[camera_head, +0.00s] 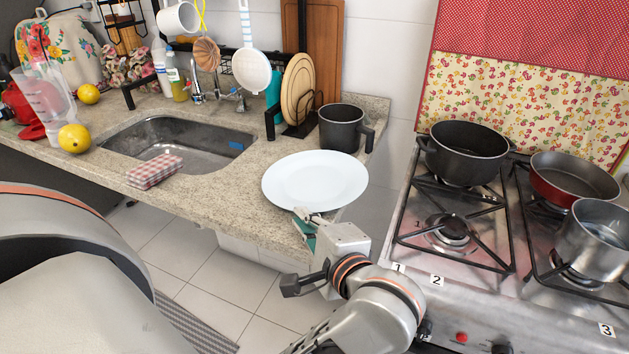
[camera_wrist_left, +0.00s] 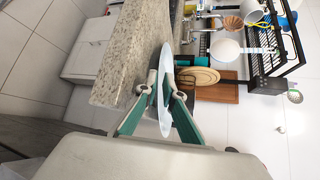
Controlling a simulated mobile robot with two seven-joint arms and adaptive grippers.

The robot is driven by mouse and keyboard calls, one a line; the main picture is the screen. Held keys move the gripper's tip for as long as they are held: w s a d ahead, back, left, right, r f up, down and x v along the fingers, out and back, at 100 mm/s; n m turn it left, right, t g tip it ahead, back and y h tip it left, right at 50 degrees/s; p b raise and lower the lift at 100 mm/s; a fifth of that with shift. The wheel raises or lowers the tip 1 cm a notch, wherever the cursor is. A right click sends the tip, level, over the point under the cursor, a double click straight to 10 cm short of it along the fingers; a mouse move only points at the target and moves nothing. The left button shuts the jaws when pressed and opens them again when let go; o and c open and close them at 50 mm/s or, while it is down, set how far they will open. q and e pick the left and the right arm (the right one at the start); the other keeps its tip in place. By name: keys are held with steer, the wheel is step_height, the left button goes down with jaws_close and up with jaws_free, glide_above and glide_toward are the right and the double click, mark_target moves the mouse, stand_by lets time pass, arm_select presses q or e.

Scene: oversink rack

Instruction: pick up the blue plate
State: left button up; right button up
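The blue plate (camera_head: 316,178) is very pale blue, almost white, and looks level at the counter's front right corner, reaching past the edge. In the left wrist view the plate (camera_wrist_left: 165,122) shows nearly edge-on. My left gripper (camera_head: 307,219) is at the plate's near rim. In the wrist view its green fingers (camera_wrist_left: 161,88) close in from both sides of the rim and look shut on it. I cannot tell whether the plate is resting on the counter or slightly raised. My right gripper is out of view.
A dark pot (camera_head: 342,127) stands just behind the plate, beside a rack with round wooden boards (camera_head: 298,88). The sink (camera_head: 180,143) and a checked cloth (camera_head: 155,170) are to the left. The stove (camera_head: 450,270) with several pans is to the right.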

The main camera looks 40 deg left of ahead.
arm_select(q)
steer(key=shift+x, duration=2.7)
steer(key=shift+f, duration=0.1)
jaws_close()
